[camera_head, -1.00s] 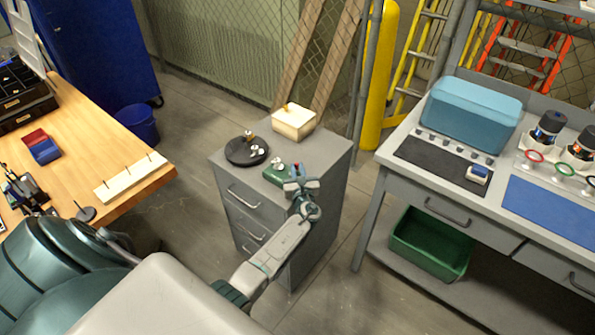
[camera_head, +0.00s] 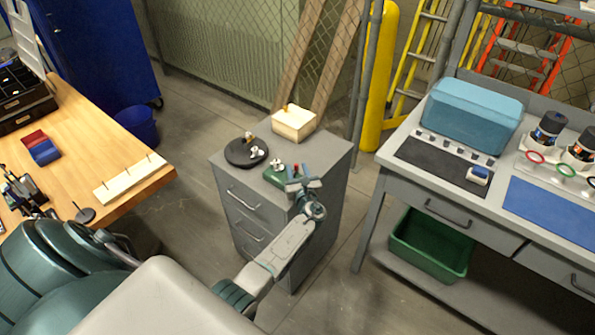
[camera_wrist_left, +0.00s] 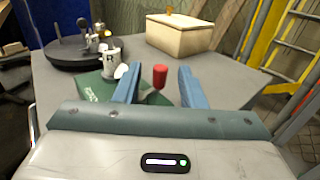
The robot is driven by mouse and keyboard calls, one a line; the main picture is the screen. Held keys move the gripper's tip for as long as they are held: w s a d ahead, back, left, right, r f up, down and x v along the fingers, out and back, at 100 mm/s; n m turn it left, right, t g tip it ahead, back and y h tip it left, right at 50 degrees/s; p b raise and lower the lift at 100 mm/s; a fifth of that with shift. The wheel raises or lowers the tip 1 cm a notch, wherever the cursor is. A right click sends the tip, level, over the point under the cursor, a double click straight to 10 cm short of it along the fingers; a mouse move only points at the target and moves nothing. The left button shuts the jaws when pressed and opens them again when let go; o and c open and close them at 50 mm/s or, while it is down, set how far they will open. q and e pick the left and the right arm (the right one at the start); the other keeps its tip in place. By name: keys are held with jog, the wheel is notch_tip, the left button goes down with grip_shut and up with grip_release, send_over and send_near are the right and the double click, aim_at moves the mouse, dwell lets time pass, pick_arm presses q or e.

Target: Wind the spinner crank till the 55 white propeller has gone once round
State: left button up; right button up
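The spinner has a green base (camera_wrist_left: 93,87) on the grey cabinet top, also in the head view (camera_head: 273,177). A pale grey cylinder (camera_wrist_left: 110,56) stands on it, with a white propeller part (camera_wrist_left: 121,71) at its side; I cannot read any 55. The crank's red knob (camera_wrist_left: 160,76) stands upright between the blue fingers of my left gripper (camera_wrist_left: 159,92). The fingers are open, with a gap on each side of the knob. In the head view the left gripper (camera_head: 304,184) is at the spinner's right front. My right gripper is not in view.
A round black stand (camera_head: 238,157) with small white parts sits left of the spinner. A cream box (camera_head: 294,124) stands behind it. The grey cabinet (camera_head: 246,198) has free top at the right. A wooden table is at left, a grey workbench at right.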

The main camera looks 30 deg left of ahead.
pick_arm(q)
jog(key=b+v, duration=0.2)
jog(key=v, duration=0.9)
jog(key=shift+a, duration=0.15)
